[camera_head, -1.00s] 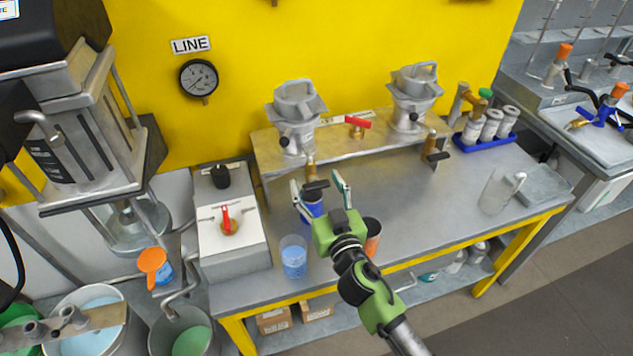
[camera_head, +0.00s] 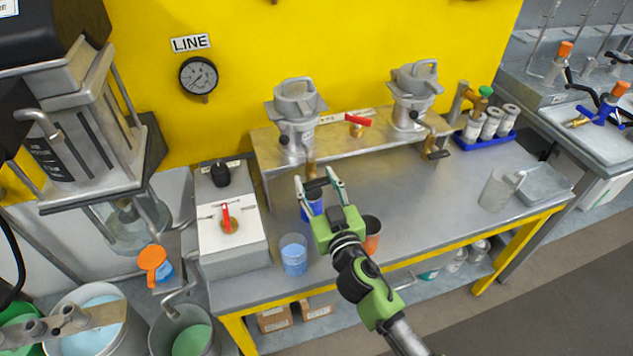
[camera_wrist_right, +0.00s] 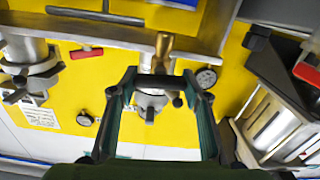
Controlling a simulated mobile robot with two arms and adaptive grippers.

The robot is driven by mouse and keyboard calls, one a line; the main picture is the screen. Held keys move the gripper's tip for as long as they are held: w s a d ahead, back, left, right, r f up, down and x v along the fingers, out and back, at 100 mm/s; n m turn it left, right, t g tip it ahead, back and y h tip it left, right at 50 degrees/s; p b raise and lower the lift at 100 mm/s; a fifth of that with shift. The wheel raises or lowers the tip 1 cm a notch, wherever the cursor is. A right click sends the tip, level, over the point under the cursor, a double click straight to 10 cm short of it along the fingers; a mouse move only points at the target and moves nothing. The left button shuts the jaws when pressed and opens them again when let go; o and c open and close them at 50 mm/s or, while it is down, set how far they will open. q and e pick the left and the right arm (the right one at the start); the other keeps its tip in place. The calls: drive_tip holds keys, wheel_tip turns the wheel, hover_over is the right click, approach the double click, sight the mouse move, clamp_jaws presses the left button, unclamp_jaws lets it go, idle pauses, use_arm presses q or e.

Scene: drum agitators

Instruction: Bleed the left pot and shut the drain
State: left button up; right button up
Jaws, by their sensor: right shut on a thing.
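The left pot (camera_head: 297,125) stands upright on a metal shelf against the yellow wall. Below it is a brass drain (camera_head: 310,168) with a black handle (camera_head: 315,183). My right gripper (camera_head: 318,180) has its fingers at either end of this handle and is shut on it. In the right wrist view the black handle (camera_wrist_right: 152,82) spans between the fingers, with the brass drain (camera_wrist_right: 162,48) behind it. A blue cup (camera_head: 309,212) stands below the drain, partly hidden by the gripper. The left gripper is not in view.
The right pot (camera_head: 412,105) has its own black drain handle (camera_head: 437,154). A red-handled valve (camera_head: 357,121) sits between the pots. A beaker of blue liquid (camera_head: 294,256) and an orange cup (camera_head: 372,237) stand near the front edge. The bench's right middle is clear.

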drive_tip(key=n, duration=0.4)
drive_tip(key=shift+a, duration=0.1)
drive_tip(key=n, duration=0.4)
drive_tip(key=shift+f+n, duration=0.1)
drive_tip(key=shift+n, duration=0.3)
drive_tip(key=n, duration=0.4)
drive_tip(key=shift+s+a+f+n, duration=0.1)
drive_tip(key=shift+n, duration=0.2)
drive_tip(key=shift+f+n, duration=0.1)
drive_tip(key=shift+n, duration=1.7)
drive_tip(key=o, duration=1.1)
drive_tip(key=v, duration=1.2)
